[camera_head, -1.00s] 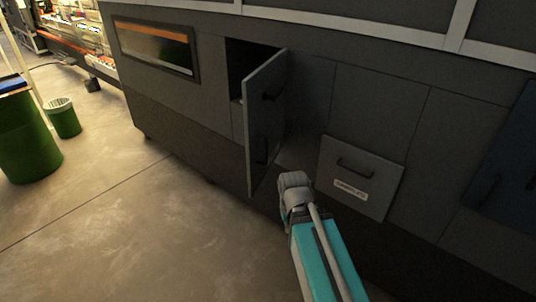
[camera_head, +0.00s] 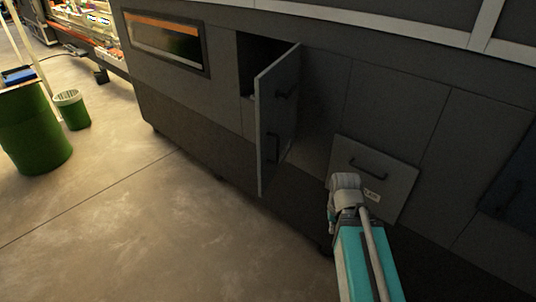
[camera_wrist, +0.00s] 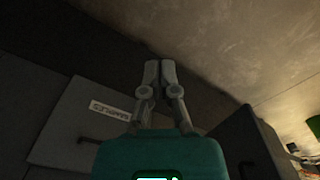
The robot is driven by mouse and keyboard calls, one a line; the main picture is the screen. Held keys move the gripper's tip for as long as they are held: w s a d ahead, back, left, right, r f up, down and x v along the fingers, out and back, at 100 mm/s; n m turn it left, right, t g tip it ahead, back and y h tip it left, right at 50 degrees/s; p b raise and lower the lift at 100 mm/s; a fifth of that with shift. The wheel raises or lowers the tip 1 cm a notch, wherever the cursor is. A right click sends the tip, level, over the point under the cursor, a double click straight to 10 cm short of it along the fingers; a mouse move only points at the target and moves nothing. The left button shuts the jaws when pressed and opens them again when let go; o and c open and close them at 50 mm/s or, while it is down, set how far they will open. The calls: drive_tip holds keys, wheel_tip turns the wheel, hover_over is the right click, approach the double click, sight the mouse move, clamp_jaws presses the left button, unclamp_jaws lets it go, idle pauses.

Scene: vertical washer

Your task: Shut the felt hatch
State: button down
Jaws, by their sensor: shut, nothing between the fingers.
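A tall grey hatch door (camera_head: 277,120) stands swung open from the dark cabinet front, with two black handles on its face; no label naming it felt is readable. A dark opening (camera_head: 262,55) shows behind its top. A dark panel with a handle, likely this same door, shows at the lower right of the wrist view (camera_wrist: 246,148). My gripper (camera_wrist: 160,68) is shut and empty, apart from the door. In the head view my arm's grey end is right of and below the door; the fingers cannot be made out there.
A lighter square panel (camera_head: 385,165) with a black handle and white label is right of the door, partly behind my arm. A dark blue panel (camera_head: 510,185) is at far right. Green bins (camera_head: 33,130) stand far left. The concrete floor (camera_head: 150,230) before the cabinet is clear.

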sight(264, 152)
drive_tip(key=w+a+m+t+y+b, duration=0.1)
drive_tip(key=w+a+t+y+b, duration=0.1)
drive_tip(key=w+a+y+b, duration=0.8)
drive_tip(key=w+d+r+m+t+y, duration=0.1)
drive_tip(key=w+r+t+y, duration=0.1)
drive_tip(key=w, duration=0.4)
drive_tip(key=w+r+m+t+y+b, duration=0.1)
drive_tip(key=w+r+m+t+y, duration=0.1)
drive_tip(key=w+r+y, duration=0.3)
drive_tip(key=shift+w+d+b, duration=0.3)
drive_tip(key=shift+w+d, duration=0.1)
drive_tip(key=shift+w, duration=0.15)
drive_tip(key=shift+a, duration=0.1)
drive_tip(key=x, duration=1.3)
drive_tip(key=shift+w, duration=0.15)
drive_tip(key=shift+w+a, duration=0.1)
drive_tip(key=shift+a, duration=0.25)
